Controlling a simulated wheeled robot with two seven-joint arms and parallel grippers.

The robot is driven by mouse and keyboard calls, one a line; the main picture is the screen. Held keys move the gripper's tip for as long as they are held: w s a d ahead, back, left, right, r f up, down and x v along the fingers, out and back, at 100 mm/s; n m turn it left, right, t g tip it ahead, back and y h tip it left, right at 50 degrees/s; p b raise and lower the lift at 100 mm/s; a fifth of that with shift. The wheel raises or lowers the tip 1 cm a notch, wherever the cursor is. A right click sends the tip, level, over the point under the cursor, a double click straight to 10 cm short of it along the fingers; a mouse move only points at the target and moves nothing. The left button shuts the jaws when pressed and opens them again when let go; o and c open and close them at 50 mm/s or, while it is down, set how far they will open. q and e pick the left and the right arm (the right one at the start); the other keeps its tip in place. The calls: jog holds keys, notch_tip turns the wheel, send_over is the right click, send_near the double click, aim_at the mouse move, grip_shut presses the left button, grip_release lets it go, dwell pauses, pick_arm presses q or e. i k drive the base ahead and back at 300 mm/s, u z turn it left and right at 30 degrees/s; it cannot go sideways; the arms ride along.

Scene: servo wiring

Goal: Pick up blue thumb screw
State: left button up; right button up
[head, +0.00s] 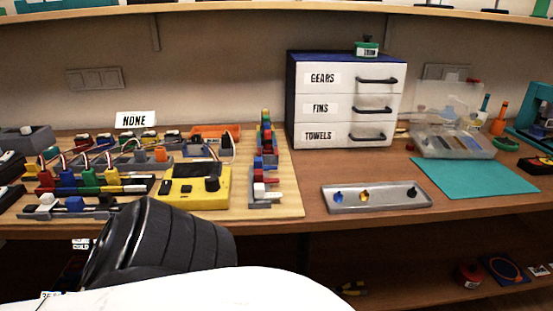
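A small blue thumb screw (338,196) stands at the left end of a grey metal tray (388,204) on the table, right of centre. A small dark piece, too small to make out, is near the tray's right end. A black and white part of my own arm fills the bottom left of the head view, well apart from the tray. Neither of my grippers shows in the head view.
A wooden board with coloured connectors and a yellow device (195,187) lies left of the tray. A drawer cabinet (343,98) stands behind the tray. A teal mat (474,188) and a clear open case (452,144) are to the right. A lower shelf shows below the table.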

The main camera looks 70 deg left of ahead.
aim_at(338, 197)
jog(key=k, duration=0.3)
jog(key=u, duration=1.05)
